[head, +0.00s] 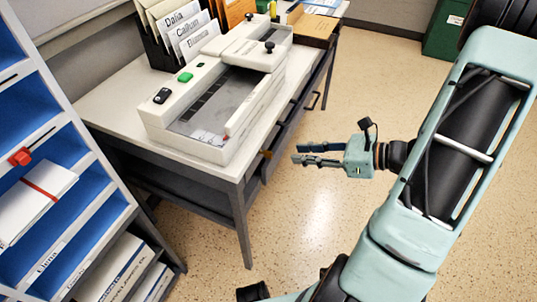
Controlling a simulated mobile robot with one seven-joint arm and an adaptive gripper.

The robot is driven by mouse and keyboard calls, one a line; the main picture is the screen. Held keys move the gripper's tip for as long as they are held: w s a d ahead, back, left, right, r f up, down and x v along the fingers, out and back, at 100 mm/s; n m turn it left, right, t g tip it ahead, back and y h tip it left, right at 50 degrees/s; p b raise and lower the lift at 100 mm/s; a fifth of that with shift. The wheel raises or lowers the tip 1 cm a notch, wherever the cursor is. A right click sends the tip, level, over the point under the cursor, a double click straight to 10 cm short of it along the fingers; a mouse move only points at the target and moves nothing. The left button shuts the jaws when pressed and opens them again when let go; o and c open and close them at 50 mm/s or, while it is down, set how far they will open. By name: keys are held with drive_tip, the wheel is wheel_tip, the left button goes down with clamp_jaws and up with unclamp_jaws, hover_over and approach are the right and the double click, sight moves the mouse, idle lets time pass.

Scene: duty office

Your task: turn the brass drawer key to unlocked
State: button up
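The brass drawer key (267,154) is a small orange-gold spot on the front of the desk (228,171), just below the tabletop edge. It is too small to tell which way it is turned. My gripper (297,154) is to the right of the key, in front of the drawer side, with its fingers pointing left toward the desk. The two fingers are apart with nothing seen between them. In the picture a short gap lies between the fingertips and the key.
A white machine (205,135) with a green button stands on the desk. Name-labelled folders (185,38) stand behind it. A dark drawer handle (314,100) sticks out from the desk front. A blue-lined shelf (60,160) is at left. The floor (300,215) below my gripper is clear.

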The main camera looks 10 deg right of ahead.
drive_tip(key=b+x, duration=0.2)
drive_tip(key=x, duration=0.7)
drive_tip(key=shift+a+f, duration=0.15)
drive_tip(key=shift+a, duration=0.05)
drive_tip(key=shift+w, duration=0.15)
clamp_jaws()
